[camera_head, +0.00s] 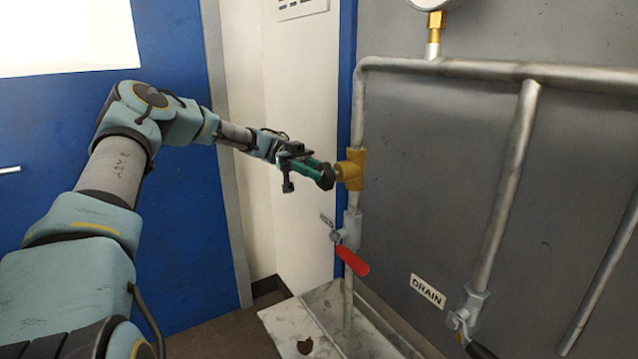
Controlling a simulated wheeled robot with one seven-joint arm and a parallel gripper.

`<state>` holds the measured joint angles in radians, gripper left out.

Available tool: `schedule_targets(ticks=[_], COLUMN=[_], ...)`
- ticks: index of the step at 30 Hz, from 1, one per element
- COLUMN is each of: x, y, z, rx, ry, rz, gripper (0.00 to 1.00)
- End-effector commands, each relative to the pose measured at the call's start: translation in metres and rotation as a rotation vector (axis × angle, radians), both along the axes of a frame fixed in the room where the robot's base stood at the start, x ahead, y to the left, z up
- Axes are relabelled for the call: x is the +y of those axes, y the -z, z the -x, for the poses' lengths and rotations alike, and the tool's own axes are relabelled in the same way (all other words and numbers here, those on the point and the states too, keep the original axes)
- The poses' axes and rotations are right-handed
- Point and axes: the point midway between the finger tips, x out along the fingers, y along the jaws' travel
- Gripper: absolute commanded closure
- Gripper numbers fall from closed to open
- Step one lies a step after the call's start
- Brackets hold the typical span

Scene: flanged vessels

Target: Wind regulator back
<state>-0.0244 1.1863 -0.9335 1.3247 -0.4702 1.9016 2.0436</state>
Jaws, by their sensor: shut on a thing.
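The regulator is a brass body (351,169) on the vertical grey pipe, with a dark knob (327,178) on its left side. My gripper (321,173) reaches in from the left, roughly level with the regulator. Its green fingers are closed on the dark knob. The fingers and the wrist hide part of the knob, and its turned angle cannot be read.
Below the regulator is a valve with a red handle (352,260) angled down right. A gauge (433,4) tops the pipework, partly cut off. A DRAIN label (428,291) sits on the grey panel (425,160). A metal tray (318,312) lies below the pipe.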

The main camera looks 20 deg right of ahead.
Motion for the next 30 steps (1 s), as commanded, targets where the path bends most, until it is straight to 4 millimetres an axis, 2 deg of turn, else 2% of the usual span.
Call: schedule_targets(ticks=[1, 18, 30], x=[0.0007, 0.0007, -0.0002], y=[0.0086, 0.0161, 0.0154], z=[-0.001, 0.0016, 0.0035], rx=[0.048, 0.527, 0.676], ry=[-0.002, 0.0, 0.0], rz=[0.012, 0.105, 0.132], gripper=[1.0, 1.0, 1.0])
